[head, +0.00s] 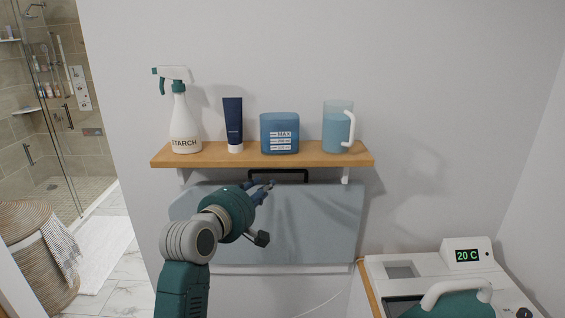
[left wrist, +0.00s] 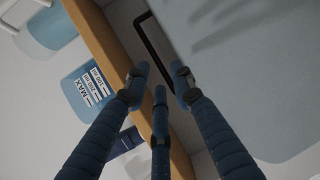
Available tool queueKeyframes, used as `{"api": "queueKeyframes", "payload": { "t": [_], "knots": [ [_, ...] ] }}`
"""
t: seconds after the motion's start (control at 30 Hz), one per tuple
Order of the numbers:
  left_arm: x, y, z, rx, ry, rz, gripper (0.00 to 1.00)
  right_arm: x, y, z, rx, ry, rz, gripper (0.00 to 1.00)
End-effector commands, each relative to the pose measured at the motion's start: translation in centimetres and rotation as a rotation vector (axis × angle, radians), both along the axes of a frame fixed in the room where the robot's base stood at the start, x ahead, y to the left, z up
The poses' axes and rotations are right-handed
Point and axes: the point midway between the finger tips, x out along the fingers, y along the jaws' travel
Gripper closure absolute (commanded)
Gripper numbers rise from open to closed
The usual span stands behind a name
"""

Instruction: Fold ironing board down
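The light blue-grey ironing board (head: 315,225) stands upright, flat against the wall under a wooden shelf. A black bar handle (head: 292,171) is at its top edge, just below the shelf. My left gripper (head: 266,188) is in front of the board's top, by the handle's left end. In the left wrist view the board (left wrist: 260,70) fills the upper right. The handle (left wrist: 150,38) runs down toward the gap between the fingertips of my left gripper (left wrist: 160,76). The fingers are apart and empty; contact with the handle cannot be told. My right gripper is not in view.
The shelf (head: 262,157) holds a starch spray bottle (head: 185,125), a dark blue tube (head: 233,125), a blue container (head: 280,133) and a jug (head: 337,130). An appliance with a 20 C display (head: 467,255) stands lower right. A wicker basket (head: 35,250) stands left.

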Motion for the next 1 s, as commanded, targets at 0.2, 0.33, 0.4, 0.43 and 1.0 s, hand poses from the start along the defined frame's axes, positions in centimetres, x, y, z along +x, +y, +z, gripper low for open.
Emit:
{"api": "queueKeyframes", "payload": {
  "t": [0.2, 0.33, 0.4, 0.43, 1.0],
  "knots": [
    [0.8, -0.5, 1.6, -0.025, -0.007, -0.001, 0.76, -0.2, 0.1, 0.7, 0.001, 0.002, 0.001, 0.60],
    [2.7, -1.3, 1.3, -0.023, -0.007, 0.000, 0.76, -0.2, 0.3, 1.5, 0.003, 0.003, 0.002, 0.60],
    [3.9, -1.8, 1.2, -0.022, -0.008, 0.000, 0.76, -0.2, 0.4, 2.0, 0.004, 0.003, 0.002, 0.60],
    [4.4, -2.0, 1.1, -0.022, -0.007, 0.000, 0.76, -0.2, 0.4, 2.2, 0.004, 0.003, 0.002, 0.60],
    [9.6, -4.2, -0.1, -0.022, -0.011, 0.000, 0.76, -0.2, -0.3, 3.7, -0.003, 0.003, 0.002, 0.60]
  ]
}}
